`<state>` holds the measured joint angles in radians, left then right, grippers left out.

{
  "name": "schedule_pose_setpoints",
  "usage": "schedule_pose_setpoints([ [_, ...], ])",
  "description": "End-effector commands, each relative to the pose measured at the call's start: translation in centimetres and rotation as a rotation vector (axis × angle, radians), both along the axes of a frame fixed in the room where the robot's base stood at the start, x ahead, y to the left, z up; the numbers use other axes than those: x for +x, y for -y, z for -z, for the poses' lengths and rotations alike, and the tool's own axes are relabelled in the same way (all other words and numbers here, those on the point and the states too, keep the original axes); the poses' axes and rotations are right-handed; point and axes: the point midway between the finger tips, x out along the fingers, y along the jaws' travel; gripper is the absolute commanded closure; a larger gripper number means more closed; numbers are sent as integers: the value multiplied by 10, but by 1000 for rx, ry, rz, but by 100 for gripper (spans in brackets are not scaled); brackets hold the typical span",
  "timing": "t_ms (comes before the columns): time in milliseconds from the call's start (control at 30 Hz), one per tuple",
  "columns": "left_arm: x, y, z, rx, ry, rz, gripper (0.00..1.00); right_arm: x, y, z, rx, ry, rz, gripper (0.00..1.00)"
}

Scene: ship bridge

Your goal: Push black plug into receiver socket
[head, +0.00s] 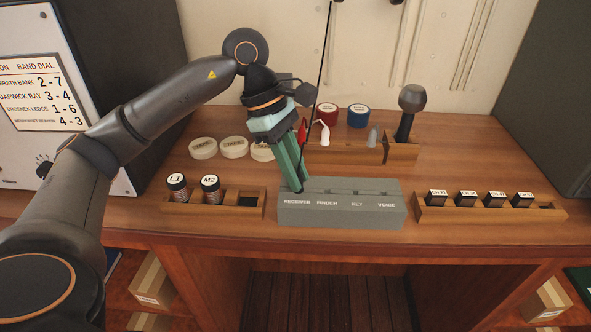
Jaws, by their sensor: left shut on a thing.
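A grey socket box (340,215) stands near the table's front edge. Its face carries labels, the leftmost looking like RECEIVER, then FINDER, KEY and VOICE. My left gripper (299,187), with green fingers, points down at the left end of the box's top, over the receiver position. It is shut on a small dark thing, likely the black plug, mostly hidden by the fingers. I cannot tell how deep the plug sits in the socket. My right gripper is not in view.
A wooden rack (213,203) with two labelled cylinders stands left of the box. Another rack (490,213) with several dark blocks stands right. Behind are pale round discs (234,147), a red spool (326,115), a blue spool (358,115) and a microphone (409,112). A thin black line hangs behind my gripper.

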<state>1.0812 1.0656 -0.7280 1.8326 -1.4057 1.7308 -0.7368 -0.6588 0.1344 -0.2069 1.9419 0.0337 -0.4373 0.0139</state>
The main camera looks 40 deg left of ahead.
Motion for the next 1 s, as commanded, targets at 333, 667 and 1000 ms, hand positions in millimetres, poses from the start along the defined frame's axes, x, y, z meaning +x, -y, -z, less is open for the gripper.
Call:
schedule_pose_setpoints([
  [333,0,0,0,0,0,0,67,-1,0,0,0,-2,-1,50],
  [667,0,0,0,0,0,0,43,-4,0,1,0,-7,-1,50],
  [1000,0,-7,-19,0,4,-2,43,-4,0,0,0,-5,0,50],
])
